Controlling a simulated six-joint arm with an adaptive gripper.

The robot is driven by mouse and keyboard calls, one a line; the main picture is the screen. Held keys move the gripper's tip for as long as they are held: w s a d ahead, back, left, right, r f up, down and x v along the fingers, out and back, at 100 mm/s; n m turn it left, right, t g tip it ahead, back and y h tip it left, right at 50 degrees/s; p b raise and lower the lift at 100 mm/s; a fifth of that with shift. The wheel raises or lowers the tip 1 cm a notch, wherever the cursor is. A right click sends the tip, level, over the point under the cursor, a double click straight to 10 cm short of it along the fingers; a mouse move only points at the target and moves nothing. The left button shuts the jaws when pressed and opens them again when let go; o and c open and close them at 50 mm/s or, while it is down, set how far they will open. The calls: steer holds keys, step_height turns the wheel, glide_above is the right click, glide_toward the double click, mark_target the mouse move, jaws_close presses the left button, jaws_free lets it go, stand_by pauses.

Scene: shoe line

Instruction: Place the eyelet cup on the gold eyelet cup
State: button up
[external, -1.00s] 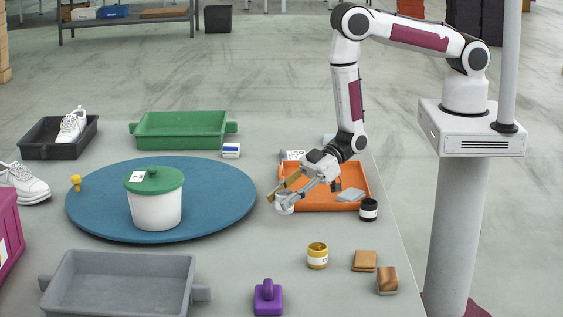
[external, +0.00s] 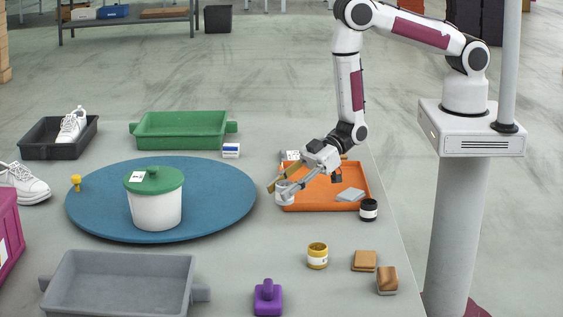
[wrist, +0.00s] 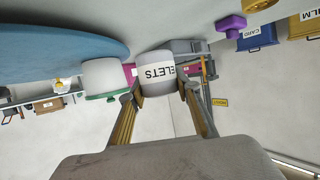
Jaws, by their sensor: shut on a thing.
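The eyelet cup (external: 284,191) is a small white cup, held in my gripper (external: 281,187) near the left edge of the orange tray. In the wrist view the cup (wrist: 157,70) sits between both fingertips of my gripper (wrist: 160,92), with part of a dark "ELETS" label showing. My gripper is shut on it. The gold eyelet cup (external: 317,257) stands upright on the table, in front of the tray and to the right of the held cup. It has a white label and a gold rim. The held cup is apart from it.
The orange tray (external: 325,205) holds a grey flat piece (external: 351,195). A black jar (external: 368,211) stands at its right corner. Brown blocks (external: 365,261) and a purple handled piece (external: 267,297) lie near the gold cup. A blue round mat (external: 100,213) bears a green-lidded white pot (external: 155,208).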

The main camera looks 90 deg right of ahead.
steer(key=s+a+r+n+g+y, duration=0.1)
steer(key=s+a+r, duration=0.1)
steer(key=a, duration=0.3)
steer(key=s+a+r+n+y, duration=0.1)
steer(key=s+a, duration=0.2)
steer(key=a, duration=0.3)
step_height(320, 180, up, 3)
steer(key=m+t+h, duration=0.1)
steer(key=m+h, duration=0.1)
glide_above(316, 247)
steer(key=shift+f, duration=0.15)
steer(key=shift+f, duration=2.9)
steer(key=shift+f, duration=2.1)
